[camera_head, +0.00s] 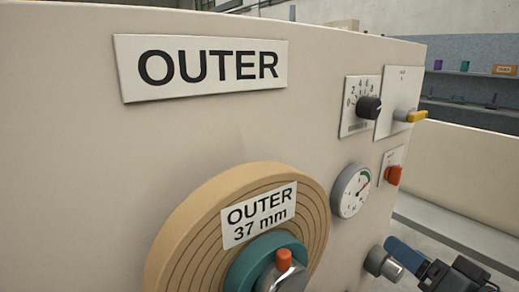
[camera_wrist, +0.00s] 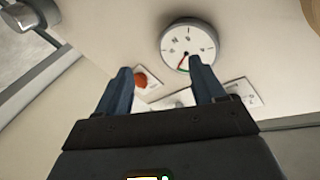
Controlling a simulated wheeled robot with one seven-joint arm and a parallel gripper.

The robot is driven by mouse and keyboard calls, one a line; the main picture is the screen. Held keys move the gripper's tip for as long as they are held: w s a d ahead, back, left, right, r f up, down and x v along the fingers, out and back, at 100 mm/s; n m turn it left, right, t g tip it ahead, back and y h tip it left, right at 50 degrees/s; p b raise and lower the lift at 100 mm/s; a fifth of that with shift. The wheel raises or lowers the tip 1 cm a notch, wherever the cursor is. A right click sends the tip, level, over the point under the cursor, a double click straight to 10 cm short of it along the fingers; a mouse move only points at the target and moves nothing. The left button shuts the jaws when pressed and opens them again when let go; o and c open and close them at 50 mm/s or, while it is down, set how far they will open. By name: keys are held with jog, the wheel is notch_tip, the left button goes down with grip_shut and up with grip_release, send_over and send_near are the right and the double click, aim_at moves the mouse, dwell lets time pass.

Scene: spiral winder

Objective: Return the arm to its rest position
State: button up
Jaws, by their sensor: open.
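My gripper (camera_head: 404,259) shows at the lower right of the head view, with blue fingers on a dark body, beside a grey cylindrical knob on the machine. In the wrist view my gripper (camera_wrist: 162,82) has its two blue fingers spread apart with nothing between them. Past the fingers is the cream machine panel (camera_head: 120,150). The rest of my arm is mostly out of the picture.
A tan roll (camera_head: 180,240) marked OUTER 37 mm sticks out left of my gripper. A shelf stands behind.

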jog(key=s+a+f+g+h, duration=0.1)
jog(key=s+f+h, duration=0.1)
jog(key=s+f, duration=0.6)
jog(key=s+f+h, duration=0.2)
jog(key=s+f, duration=0.2)
jog(key=s, duration=0.8)
jog(key=s+a+r+n, duration=0.1)
jog(key=s+n, duration=0.1)
jog(key=s, duration=0.6)
jog(key=s+a+r+n, duration=0.2)
jog(key=s, duration=0.7)
jog(key=shift+s+r, duration=0.3)
jog(key=shift+c, duration=0.3)
